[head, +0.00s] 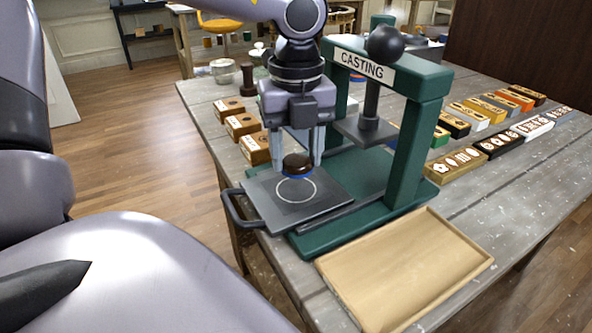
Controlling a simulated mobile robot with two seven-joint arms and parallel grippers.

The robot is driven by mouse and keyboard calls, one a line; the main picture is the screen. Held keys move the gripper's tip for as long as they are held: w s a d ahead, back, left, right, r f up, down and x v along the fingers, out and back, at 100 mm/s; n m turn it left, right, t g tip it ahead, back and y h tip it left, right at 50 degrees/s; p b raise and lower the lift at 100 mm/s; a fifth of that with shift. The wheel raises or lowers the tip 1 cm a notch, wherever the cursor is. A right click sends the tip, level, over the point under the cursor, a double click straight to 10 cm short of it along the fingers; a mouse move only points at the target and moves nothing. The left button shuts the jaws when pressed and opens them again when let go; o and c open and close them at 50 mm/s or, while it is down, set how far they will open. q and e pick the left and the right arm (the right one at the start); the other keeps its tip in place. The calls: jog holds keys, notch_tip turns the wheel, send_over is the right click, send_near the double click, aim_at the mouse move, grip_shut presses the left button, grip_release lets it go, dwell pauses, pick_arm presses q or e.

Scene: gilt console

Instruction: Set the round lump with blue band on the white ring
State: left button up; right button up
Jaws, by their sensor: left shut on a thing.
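The round lump with the blue band (297,165) is dark brown on top with blue around its lower part. My left gripper (298,160) points down and is shut on the lump, one finger on each side. The lump is over the dark square plate (262,202), at the far part of the white ring (310,198). The near part of the ring shows below the lump; its far part is hidden. I cannot tell whether the lump touches the plate. My right gripper is not in view.
The plate, with a handle (232,212), juts from the green press marked CASTING (405,150). An empty wooden tray (440,262) lies in front. Wooden blocks (240,124) stand at left. Several patterned boxes (500,141) line the right side.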

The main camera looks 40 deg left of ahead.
aim_at(296, 159)
pick_arm(q)
jog(key=shift+f, duration=2.1)
jog(key=o, duration=1)
notch_tip(296, 159, up, 12)
jog(key=shift+r+p, duration=0.2)
jog(key=shift+p, duration=0.1)
